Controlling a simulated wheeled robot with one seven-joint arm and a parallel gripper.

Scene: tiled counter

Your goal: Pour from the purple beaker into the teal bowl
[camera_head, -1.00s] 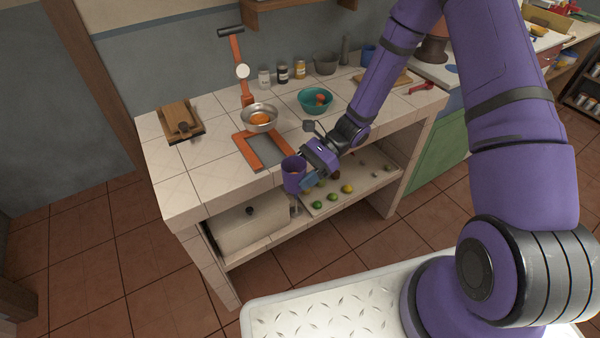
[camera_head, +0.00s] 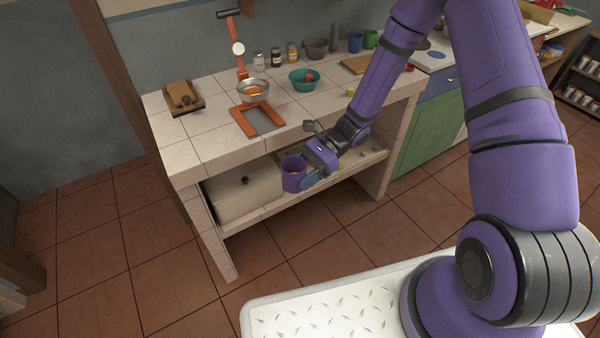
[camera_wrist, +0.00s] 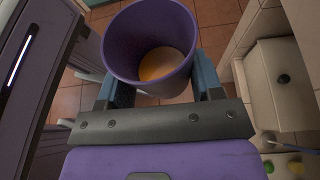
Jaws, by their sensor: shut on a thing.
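The purple beaker (camera_head: 293,174) is held by my gripper (camera_head: 306,175) in front of the counter, below the level of its top. In the wrist view the beaker (camera_wrist: 117,42) sits between the two fingers, and some orange content (camera_wrist: 160,64) shows at its bottom. It looks roughly upright. My gripper (camera_wrist: 152,92) is shut on it. The teal bowl (camera_head: 304,80) stands on the counter top towards the back, up and slightly right of the beaker, with a reddish-orange thing (camera_head: 309,77) inside.
Several jars (camera_head: 276,57) and a grey bowl (camera_head: 316,47) stand behind.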

